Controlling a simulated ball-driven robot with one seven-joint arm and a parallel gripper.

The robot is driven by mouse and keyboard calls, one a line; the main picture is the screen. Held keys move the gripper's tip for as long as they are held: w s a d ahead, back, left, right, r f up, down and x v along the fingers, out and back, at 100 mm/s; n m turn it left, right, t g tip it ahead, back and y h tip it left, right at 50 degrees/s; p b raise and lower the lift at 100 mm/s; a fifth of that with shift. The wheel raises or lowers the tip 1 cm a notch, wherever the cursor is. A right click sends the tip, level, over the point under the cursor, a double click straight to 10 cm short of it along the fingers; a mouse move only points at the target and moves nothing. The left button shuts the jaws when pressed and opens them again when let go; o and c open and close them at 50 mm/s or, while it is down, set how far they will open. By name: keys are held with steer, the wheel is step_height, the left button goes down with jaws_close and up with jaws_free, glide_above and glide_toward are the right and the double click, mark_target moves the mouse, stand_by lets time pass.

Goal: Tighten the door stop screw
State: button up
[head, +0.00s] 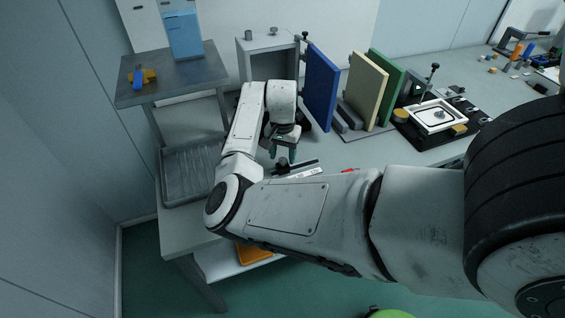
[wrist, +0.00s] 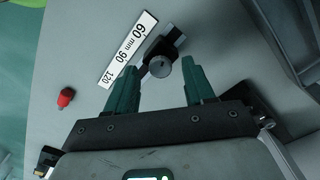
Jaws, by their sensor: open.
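A round grey knurled screw head (wrist: 160,67) sits on a black block (wrist: 164,46) beside a white scale marked in mm (wrist: 127,52). I take this to be the door stop and its screw. My gripper (wrist: 162,70) is open, with one green finger on each side of the screw head in the wrist view. A gap shows between the head and each finger, and I cannot tell the height difference. In the head view my gripper (head: 283,153) points down just above the dark block (head: 283,165), which it partly hides. The scale (head: 305,173) lies to the right.
A red piece (wrist: 66,97) lies left of my gripper on the bench. In the head view, a grey tray (head: 186,172) is to the left. A blue panel (head: 321,88), a cream panel (head: 365,90) and a green panel (head: 388,82) stand upright behind and to the right.

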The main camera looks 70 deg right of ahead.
steer(key=shift+f, duration=0.55)
jaws_close()
